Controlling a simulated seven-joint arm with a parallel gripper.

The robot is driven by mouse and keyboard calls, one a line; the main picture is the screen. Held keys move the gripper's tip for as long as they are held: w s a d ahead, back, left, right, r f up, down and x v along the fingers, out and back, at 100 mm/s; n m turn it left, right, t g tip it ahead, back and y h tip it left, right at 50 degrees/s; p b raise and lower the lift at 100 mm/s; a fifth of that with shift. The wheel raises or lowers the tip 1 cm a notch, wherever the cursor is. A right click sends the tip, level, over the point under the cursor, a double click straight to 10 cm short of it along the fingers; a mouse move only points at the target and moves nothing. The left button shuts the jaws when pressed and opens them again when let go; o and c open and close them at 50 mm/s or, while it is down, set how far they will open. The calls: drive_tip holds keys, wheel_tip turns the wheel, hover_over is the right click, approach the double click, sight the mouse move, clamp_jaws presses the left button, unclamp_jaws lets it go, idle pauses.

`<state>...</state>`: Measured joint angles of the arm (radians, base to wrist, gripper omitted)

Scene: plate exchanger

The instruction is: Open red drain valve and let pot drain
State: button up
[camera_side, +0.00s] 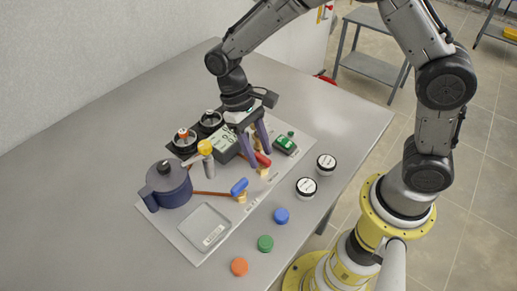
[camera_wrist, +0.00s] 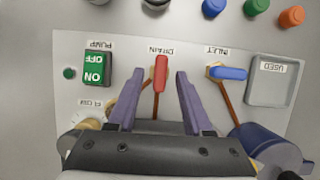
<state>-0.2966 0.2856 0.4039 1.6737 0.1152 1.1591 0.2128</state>
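The red drain valve handle (camera_side: 263,159) sits on the near side of the grey panel. In the wrist view the red handle (camera_wrist: 161,73) stands under the DRAIN label, roughly in line with the copper pipe (camera_wrist: 155,105) below it. My gripper (camera_side: 256,161) is open, with purple fingers. In the wrist view my gripper (camera_wrist: 159,75) has a fingertip on each side of the handle, with a visible gap on both sides. The dark blue lidded pot (camera_side: 168,187) stands at the panel's left; part of it shows in the wrist view (camera_wrist: 268,145).
The blue inlet handle (camera_wrist: 228,73) lies crosswise to its pipe, right of the drain. A green pump switch (camera_wrist: 97,67) is to the left. The USED tray (camera_side: 205,227), white-lidded jars (camera_side: 306,187) and coloured caps (camera_side: 265,243) are nearby. The left table area is clear.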

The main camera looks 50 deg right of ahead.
drive_tip(key=v, duration=1.4)
drive_tip(key=shift+f, duration=0.15)
